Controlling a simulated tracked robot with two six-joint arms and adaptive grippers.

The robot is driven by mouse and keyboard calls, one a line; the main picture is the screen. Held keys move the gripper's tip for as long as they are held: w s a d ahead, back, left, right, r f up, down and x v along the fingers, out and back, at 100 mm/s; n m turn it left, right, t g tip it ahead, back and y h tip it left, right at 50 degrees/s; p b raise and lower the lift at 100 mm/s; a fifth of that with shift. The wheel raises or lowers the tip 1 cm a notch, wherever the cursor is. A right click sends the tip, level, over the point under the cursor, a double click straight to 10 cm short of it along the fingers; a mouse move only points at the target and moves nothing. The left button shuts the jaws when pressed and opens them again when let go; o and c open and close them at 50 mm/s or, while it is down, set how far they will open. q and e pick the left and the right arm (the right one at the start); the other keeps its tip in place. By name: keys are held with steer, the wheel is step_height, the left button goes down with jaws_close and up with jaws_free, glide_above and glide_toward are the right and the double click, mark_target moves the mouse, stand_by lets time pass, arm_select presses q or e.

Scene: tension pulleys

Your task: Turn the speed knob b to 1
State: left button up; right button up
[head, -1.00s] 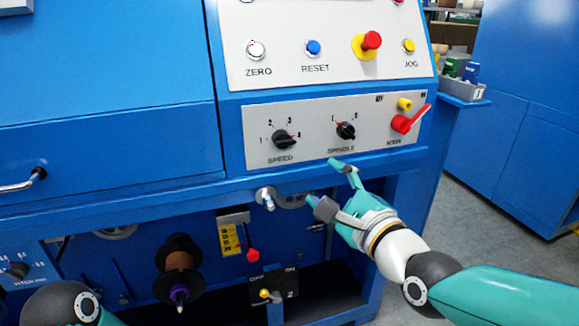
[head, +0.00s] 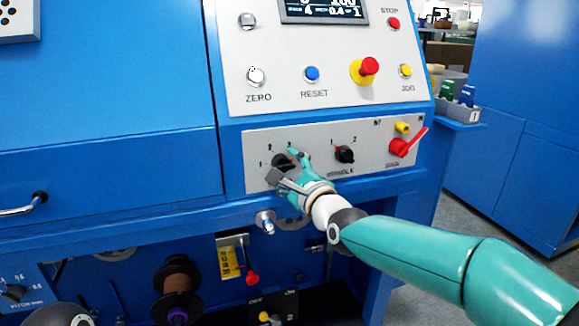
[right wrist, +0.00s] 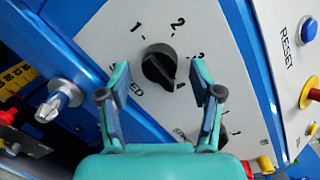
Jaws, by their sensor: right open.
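The black SPEED knob (right wrist: 158,66) sits on a light panel with a scale from 1 up around it. In the right wrist view its narrow end points to the lower right, away from the 1 and toward the high end of the scale. My right gripper (right wrist: 161,72) is open, with one finger on each side of the knob. I cannot tell whether the fingers touch it. In the head view my right gripper (head: 283,165) covers much of the knob and its label. My left gripper is out of view. No letter b is readable.
The SPINDLE knob (head: 344,154) is just right of my right gripper, then a red lever (head: 402,146) and a yellow button (head: 403,128). A metal peg (head: 265,222) sticks out below the panel. Push buttons are above.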

steer(key=shift+w+a, duration=0.25)
steer(key=shift+w, duration=0.2)
steer(key=c, duration=1)
steer(key=shift+d, duration=0.3)
steer(key=shift+c, duration=0.7)
steer(key=shift+a, duration=0.15)
